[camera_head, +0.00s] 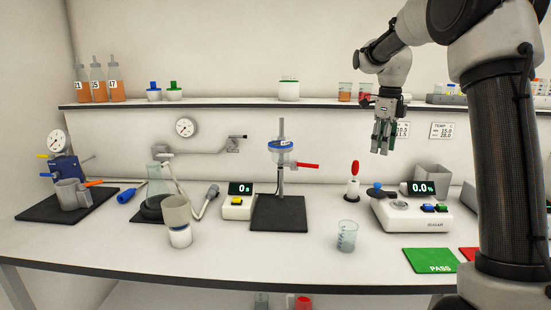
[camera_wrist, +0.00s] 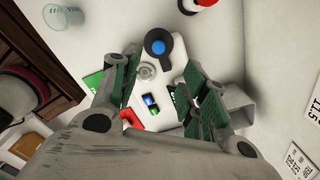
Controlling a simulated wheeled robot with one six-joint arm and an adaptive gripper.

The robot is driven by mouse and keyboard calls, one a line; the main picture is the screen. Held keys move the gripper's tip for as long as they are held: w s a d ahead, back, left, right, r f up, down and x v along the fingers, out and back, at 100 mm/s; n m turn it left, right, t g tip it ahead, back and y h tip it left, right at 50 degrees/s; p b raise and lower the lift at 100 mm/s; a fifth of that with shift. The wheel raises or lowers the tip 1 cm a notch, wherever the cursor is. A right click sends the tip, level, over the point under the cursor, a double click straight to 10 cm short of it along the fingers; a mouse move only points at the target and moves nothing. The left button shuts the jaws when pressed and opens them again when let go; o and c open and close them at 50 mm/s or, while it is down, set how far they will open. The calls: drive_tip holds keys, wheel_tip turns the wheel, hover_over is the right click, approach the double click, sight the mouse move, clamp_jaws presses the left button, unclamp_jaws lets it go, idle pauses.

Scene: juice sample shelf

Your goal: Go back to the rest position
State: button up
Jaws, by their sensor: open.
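My gripper (camera_head: 382,138) hangs below my arm at the right of the head view, fingers pointing down, open and empty. It is in the air in front of the shelf, above the sugar meter (camera_head: 412,212). In the wrist view, the open green-padded fingers (camera_wrist: 160,88) frame the sugar meter (camera_wrist: 168,66) with its blue-knobbed lever (camera_wrist: 157,45). Nothing is between the fingers. Part of the meter's display is hidden behind a finger in the wrist view.
A shelf (camera_head: 230,105) holds several orange bottles (camera_head: 98,82) at left. On the bench stand a glass beaker (camera_head: 347,236), a timer (camera_head: 238,203), a ring stand (camera_head: 281,160) and a grey bin (camera_head: 430,176). A green PASS mat (camera_head: 430,261) lies at front right. The bench's front middle is clear.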

drive_tip(key=s+a+f+n+t, duration=0.1)
drive_tip(key=s+n+t, duration=0.1)
drive_tip(key=s+n, duration=1.1)
drive_tip(key=s+a+f+n+t, duration=0.1)
drive_tip(key=s+a+n+t, duration=0.1)
drive_tip(key=s+n, duration=1.2)
drive_tip(key=shift+s, duration=3.45)
